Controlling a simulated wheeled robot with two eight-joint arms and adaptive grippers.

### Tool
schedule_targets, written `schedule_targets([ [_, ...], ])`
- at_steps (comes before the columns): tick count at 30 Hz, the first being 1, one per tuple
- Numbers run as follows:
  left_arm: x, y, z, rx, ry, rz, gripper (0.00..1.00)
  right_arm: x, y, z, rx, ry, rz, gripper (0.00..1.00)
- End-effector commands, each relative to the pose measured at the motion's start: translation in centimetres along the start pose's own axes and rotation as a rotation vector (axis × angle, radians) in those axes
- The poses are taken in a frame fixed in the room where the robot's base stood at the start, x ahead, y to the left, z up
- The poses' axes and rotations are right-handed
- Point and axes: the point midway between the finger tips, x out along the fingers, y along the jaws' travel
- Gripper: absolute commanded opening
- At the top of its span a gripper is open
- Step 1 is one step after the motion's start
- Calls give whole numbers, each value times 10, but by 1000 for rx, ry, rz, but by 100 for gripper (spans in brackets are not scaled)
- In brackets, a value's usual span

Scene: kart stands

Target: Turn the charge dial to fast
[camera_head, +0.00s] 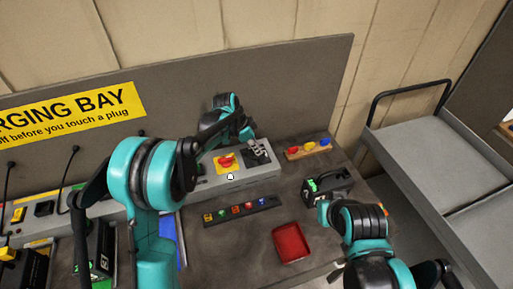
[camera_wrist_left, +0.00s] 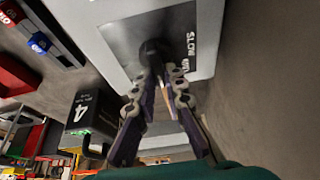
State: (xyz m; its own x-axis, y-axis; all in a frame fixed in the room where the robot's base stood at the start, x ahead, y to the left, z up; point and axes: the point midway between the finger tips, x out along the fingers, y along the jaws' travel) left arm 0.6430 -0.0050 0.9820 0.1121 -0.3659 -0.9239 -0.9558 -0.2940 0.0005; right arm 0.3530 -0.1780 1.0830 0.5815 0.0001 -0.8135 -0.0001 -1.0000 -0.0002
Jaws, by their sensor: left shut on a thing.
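The charge dial is a black knob (camera_wrist_left: 153,50) on a dark plate (camera_wrist_left: 122,38) with the white word SLOW beside it, seen in the left wrist view. In the head view the dark dial plate (camera_head: 261,158) is at the right end of the grey console (camera_head: 213,187). My left gripper (camera_wrist_left: 160,72) is shut on the knob, one finger on each side. In the head view the left gripper (camera_head: 255,147) is over the plate and hides most of the dial. My right arm ends beside a black box; its fingers cannot be made out.
A red switch (camera_head: 226,161) on a yellow plate is left of the dial. The black box (camera_head: 328,186) with green marks stands to the right. A strip of coloured pieces (camera_head: 242,210) and a red tray (camera_head: 291,242) lie in front. A grey cart (camera_head: 420,150) stands further right.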

Motion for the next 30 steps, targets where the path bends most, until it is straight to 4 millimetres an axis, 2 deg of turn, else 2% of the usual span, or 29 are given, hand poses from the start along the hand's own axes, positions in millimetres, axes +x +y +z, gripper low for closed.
schedule_targets([
  [7, 0, 0, 0, 1, -1, -1, 0, 0, 0, 0, 0, 0, 0, 0],
  [8, 0, 0, 0, 1, -1, -1, 19, 0, 0, 0, 0, 0, 0, 0],
  [9, 0, 0, 0, 1, -1, -1, 29, 0, 0, 0, 0, 0, 0, 0],
  [10, 0, 0, 0, 0, -1, -1, 32, 0, 0, 0, 0, 0, 0, 0],
  [21, -6, 0, 0, -1, 0, -1, 32, 0, 0, 0, 0, 0, 0, 0],
  [26, -31, 0, 0, -2, 0, -1, 32, 0, 0, 0, 0, 0, 0, 0],
  [30, -63, 0, 0, -2, 0, -1, 32, 0, 0, 0, 0, 0, 0, 0],
])
